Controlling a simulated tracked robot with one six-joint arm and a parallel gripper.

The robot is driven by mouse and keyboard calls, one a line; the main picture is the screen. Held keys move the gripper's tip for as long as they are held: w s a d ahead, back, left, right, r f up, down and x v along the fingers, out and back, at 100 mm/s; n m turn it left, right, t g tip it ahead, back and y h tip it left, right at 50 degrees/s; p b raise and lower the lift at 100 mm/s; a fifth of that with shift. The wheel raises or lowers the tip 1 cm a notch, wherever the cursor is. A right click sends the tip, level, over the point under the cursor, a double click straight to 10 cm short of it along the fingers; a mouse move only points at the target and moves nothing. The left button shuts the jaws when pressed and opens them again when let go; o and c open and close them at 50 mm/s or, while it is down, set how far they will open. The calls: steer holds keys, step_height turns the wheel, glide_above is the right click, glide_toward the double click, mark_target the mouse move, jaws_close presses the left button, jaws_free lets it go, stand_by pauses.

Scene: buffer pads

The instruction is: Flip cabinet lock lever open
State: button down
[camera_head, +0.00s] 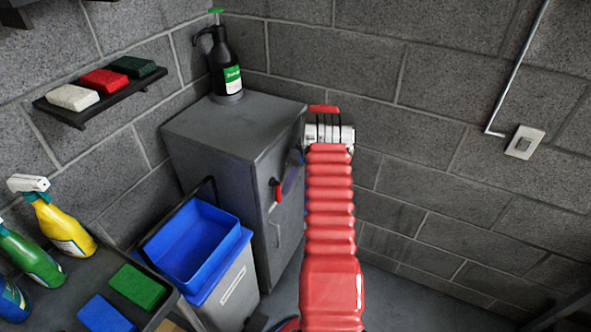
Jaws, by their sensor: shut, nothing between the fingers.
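The grey cabinet (215,140) stands in the corner, its door side facing right. The red lock lever (277,190) hangs roughly upright on the door, with its lower end pointing down. My arm reaches up in front of the wall, right of the cabinet. My gripper (299,156) is at the far end, beside the cabinet's right edge and above and right of the lever, apart from it. Most of it is hidden by my arm. It is shut and holds nothing.
A black spray bottle (226,66) stands on the cabinet. A bin with a blue liner (190,250) stands in front of it. A shelf with pads (103,80) is at left. A cart with spray bottles (62,228) and pads is at lower left. Floor at right is clear.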

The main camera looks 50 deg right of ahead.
steer(key=v, duration=1.2)
steer(key=shift+d+r, duration=0.25)
steer(key=shift+r, duration=0.1)
